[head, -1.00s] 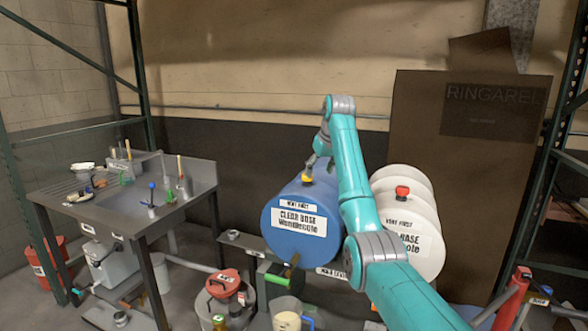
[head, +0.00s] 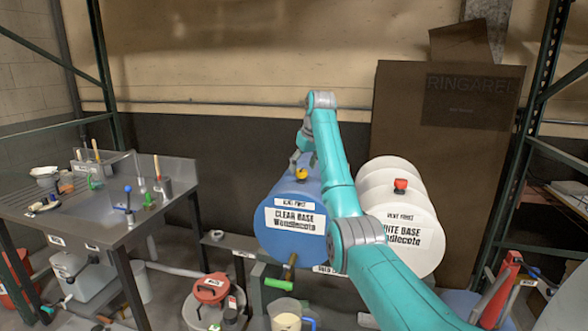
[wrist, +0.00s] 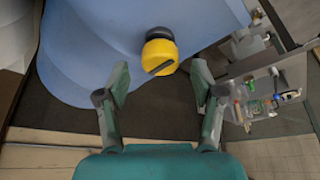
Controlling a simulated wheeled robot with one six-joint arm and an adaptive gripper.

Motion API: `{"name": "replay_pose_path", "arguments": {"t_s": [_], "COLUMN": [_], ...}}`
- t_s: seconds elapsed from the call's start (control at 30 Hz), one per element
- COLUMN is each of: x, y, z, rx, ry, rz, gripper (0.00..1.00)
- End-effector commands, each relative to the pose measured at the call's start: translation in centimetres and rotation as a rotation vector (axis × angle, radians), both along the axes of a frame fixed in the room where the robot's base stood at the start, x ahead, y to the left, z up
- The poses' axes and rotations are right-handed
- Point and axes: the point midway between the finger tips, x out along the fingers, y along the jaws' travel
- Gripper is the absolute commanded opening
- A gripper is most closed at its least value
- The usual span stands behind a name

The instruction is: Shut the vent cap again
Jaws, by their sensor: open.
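The yellow vent cap (head: 302,174) sits on top of the blue drum (head: 270,207), which lies on its side with a "Clear Base" label. In the wrist view the yellow cap (wrist: 160,55) shows as a round knob with a dark slanted line across it and a black part at its far edge. I cannot tell how far it is turned. My gripper (wrist: 160,80) is open and empty. Its two fingers stand apart on either side of the cap's line, short of the cap and not visibly touching it. In the head view my gripper (head: 299,161) is close behind the cap.
A white drum (head: 410,240) with a red cap (head: 400,186) lies to the right, beyond my arm. A green-handled tap (head: 280,283) is at the blue drum's front, above a pitcher (head: 287,315). A sink bench (head: 100,228) stands at left.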

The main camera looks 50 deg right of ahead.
Motion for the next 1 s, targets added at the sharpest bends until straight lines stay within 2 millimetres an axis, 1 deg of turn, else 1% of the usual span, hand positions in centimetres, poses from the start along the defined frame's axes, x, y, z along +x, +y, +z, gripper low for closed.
{"name": "replay_pose_path", "arguments": {"t_s": [0.03,0.17,0.47,0.5,0.57,0.6,0.67,0.7,0.73,1.0], "x": [-0.15,-0.32,-0.36,-0.35,-0.35,-0.35,-0.35,-0.35,-0.35,-0.32], "y": [-0.23,-0.57,-0.68,-0.68,-0.68,-0.68,-0.68,-0.67,-0.67,-0.63], "z": [-0.52,-1.29,-1.49,-1.49,-1.49,-1.49,-1.49,-1.49,-1.49,-1.51], "rx": [0.001,0.001,0.0,0.0,0.0,0.0,0.0,0.0,0.0,0.001], "ry": [0.001,0.001,0.0,0.0,0.0,0.0,0.0,0.0,0.0,0.0], "rz": [-0.001,-0.002,-0.002,-0.002,-0.002,-0.002,-0.002,-0.002,-0.002,-0.017], "gripper": [0.67,0.67,0.67,0.65,0.5,0.4,0.25,0.15,0.07,0.07]}}
